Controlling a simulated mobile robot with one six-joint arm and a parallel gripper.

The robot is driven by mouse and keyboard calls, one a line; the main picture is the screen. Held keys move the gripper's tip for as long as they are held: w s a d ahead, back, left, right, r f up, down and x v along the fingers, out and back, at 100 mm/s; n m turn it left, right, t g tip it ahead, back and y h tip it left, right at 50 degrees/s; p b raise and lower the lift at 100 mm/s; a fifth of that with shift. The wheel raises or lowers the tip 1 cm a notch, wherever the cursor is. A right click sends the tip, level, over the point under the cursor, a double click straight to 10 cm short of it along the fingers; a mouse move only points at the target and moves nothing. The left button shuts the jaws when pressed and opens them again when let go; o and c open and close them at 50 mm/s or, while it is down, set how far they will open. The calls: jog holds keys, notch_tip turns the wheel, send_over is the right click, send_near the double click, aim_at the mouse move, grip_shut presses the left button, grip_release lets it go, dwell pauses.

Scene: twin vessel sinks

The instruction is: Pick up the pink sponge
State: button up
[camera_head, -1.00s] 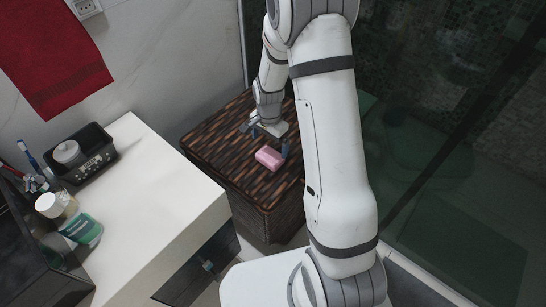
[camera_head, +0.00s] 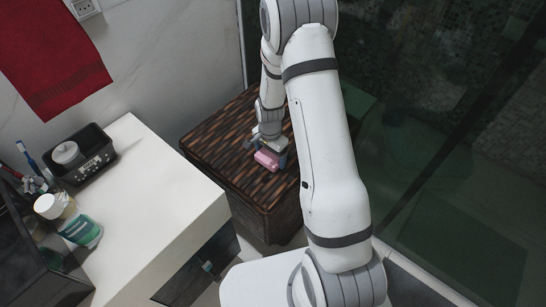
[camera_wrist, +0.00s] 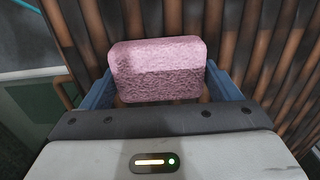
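The pink sponge (camera_head: 267,160) lies on the dark woven top of a wicker basket (camera_head: 223,140). My gripper (camera_head: 266,154) is low over the basket top, with one blue finger on each side of the sponge. In the wrist view the sponge (camera_wrist: 158,70) sits crosswise between the blue fingertips of my gripper (camera_wrist: 160,90). The fingers look spread about the sponge's width, close to its ends; I cannot tell whether they touch it. The sponge's far side and underside are hidden.
A white counter (camera_head: 160,190) stands left of the basket, with a black tray (camera_head: 85,165) and a green-labelled bottle (camera_head: 80,230) on it. A red towel (camera_head: 50,60) hangs on the wall. A dark glass panel (camera_head: 440,130) is to the right.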

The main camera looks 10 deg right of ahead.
jog(key=c, duration=0.5)
jog(key=shift+o, duration=0.2)
jog(key=shift+r, duration=0.1)
